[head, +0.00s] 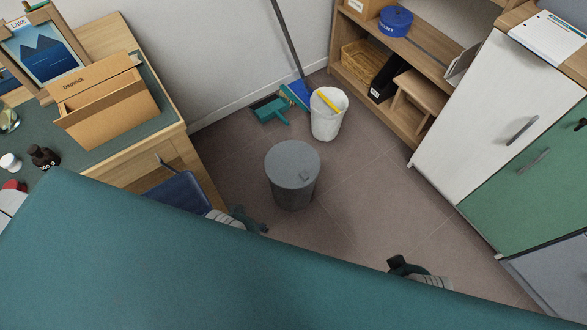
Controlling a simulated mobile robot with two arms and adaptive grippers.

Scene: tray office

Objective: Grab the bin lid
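The grey bin (293,193) stands upright on the floor in the middle of the head view. Its round grey lid (290,158) sits on top, with a small raised handle (304,175) near the front right. My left gripper (250,220) is low in front of the bin and to its left, apart from it. My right gripper (402,267) is farther right and nearer the front, also apart from the bin. Both are partly hidden behind a teal surface, and their finger openings cannot be made out. Nothing is seen held in either.
The large teal surface (180,265) fills the lower front. A white bin (328,115), a teal dustpan (270,110) and a broom stand behind the grey bin. A desk (115,150) and a blue chair (178,195) are left, cabinets (480,110) right. Floor right of the bin is clear.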

